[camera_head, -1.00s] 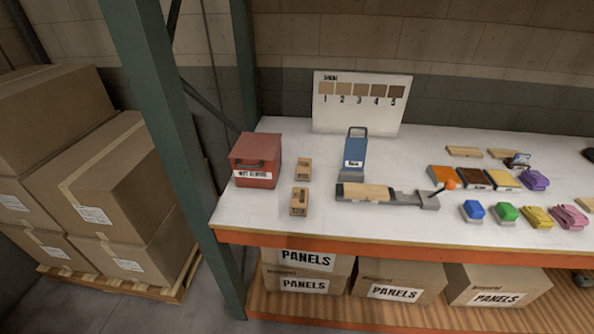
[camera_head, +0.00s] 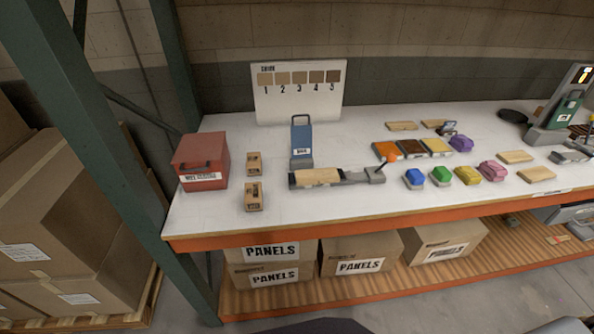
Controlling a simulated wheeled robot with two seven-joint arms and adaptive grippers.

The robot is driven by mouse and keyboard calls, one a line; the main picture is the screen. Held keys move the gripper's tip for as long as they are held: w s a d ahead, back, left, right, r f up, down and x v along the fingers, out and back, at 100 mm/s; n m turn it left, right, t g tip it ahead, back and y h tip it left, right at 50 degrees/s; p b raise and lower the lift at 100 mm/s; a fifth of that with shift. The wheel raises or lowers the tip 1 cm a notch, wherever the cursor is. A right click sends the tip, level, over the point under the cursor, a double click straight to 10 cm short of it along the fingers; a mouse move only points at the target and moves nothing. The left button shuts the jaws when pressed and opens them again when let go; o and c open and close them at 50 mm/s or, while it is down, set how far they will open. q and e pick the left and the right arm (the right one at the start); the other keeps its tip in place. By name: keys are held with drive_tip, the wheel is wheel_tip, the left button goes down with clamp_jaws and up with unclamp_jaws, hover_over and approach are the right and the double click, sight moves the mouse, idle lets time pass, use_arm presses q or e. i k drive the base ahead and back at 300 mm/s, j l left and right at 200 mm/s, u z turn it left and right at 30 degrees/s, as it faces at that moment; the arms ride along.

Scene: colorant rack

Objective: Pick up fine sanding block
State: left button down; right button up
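Two small tan wooden blocks with dark tops stand on the white bench top, right of a red box. One block (camera_head: 254,163) is farther back and the other block (camera_head: 253,197) is nearer the front edge. They may be sanding blocks, but their small labels are unreadable, so I cannot tell which is the fine one. Neither of my grippers is in view. Dark shapes at the bottom edge seem to be parts of my own body.
The red box (camera_head: 201,161) stands at the bench's left end, near a green post (camera_head: 187,252). A blue tool (camera_head: 301,140) and a clamp holding a wood piece (camera_head: 318,177) are to the right. Colored blocks and pads lie farther right. Bare bench surrounds the two wooden blocks.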

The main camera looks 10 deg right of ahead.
sight(254, 160)
drive_tip(key=l+u, duration=0.25)
drive_tip(key=u, duration=0.15)
drive_tip(key=l+u, duration=0.45)
drive_tip(key=u, duration=0.3)
drive_tip(key=k+l+u, duration=0.1)
drive_tip(key=l+u, duration=0.25)
drive_tip(key=j, duration=0.1)
